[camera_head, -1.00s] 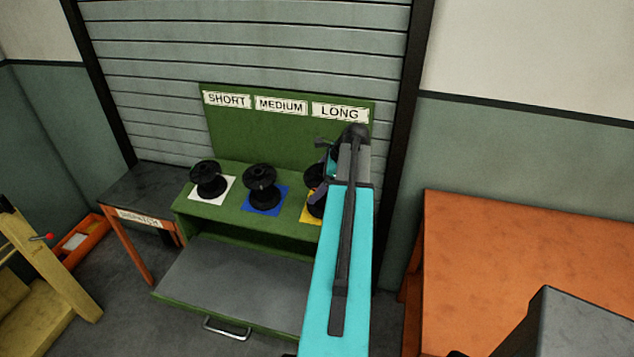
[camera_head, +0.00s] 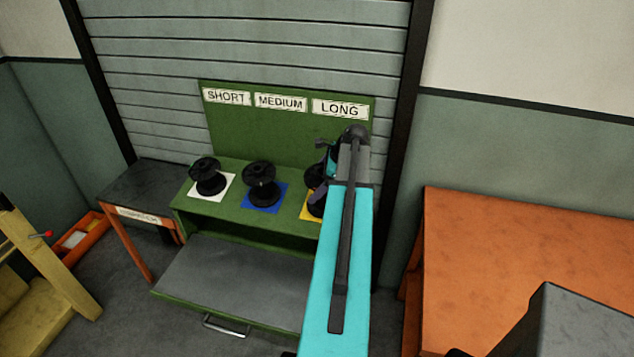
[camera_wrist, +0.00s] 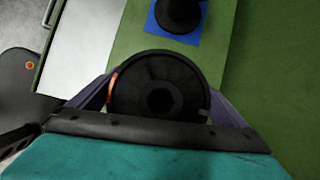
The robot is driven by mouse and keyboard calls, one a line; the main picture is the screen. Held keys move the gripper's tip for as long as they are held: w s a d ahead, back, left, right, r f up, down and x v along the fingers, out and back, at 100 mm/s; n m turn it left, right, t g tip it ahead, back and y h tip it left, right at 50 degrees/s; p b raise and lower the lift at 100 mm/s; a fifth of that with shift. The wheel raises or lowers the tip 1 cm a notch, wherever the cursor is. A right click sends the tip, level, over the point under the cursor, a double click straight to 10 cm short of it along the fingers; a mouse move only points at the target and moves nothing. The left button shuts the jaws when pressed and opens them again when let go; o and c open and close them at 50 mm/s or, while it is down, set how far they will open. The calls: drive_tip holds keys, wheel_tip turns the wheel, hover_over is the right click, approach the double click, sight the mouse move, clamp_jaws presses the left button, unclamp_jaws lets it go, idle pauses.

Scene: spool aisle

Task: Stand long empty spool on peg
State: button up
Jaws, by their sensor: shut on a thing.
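The long spool (camera_wrist: 160,80) is black and sits between the two purple fingers of my gripper (camera_wrist: 162,104), which are shut on it. The wrist view looks onto its round flange and dark centre hole. In the head view part of the spool (camera_head: 313,174) shows left of my arm, upright over the yellow square (camera_head: 307,210) below the LONG label (camera_head: 340,109). My arm covers much of the spool and square. The peg is hidden, and I cannot tell whether the spool's bottom touches the green bench (camera_head: 234,212).
Black spools stand on the white square (camera_head: 208,177) and blue square (camera_head: 260,183), left of the held one. A grey-topped drawer (camera_head: 235,283) juts out below. A dark side table (camera_head: 150,187) stands left; an orange table (camera_head: 530,255) stands right.

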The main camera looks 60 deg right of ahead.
drive_tip(key=shift+f, duration=0.25)
drive_tip(key=o, duration=1.2)
drive_tip(key=shift+s+a+r+p, duration=0.15)
drive_tip(key=shift+r+p, duration=0.25)
drive_tip(key=shift+r, duration=0.75)
drive_tip(key=shift+a+r+p, duration=0.2)
drive_tip(key=shift+r+p, duration=0.2)
drive_tip(key=shift+r, duration=0.8)
drive_tip(key=shift+s+a+r+p, duration=0.15)
drive_tip(key=shift+r+p, duration=0.25)
drive_tip(key=shift+r, duration=0.75)
drive_tip(key=shift+w+f+b, duration=0.1)
drive_tip(key=shift+f+b, duration=0.05)
drive_tip(key=shift+b, duration=0.45)
drive_tip(key=shift+b, duration=0.4)
drive_tip(key=shift+s+a+r+p, duration=0.15)
drive_tip(key=shift+r+p, duration=0.25)
drive_tip(key=shift+r, duration=0.6)
drive_tip(key=shift+a+r+p, duration=0.2)
drive_tip(key=shift+r+p, duration=0.15)
drive_tip(key=shift+r, duration=0.65)
drive_tip(key=shift+s+a+r+p, duration=0.15)
drive_tip(key=shift+r+p, duration=0.25)
drive_tip(key=shift+r, duration=0.6)
drive_tip(key=shift+w+f, duration=0.1)
drive_tip(key=shift+w, duration=0.1)
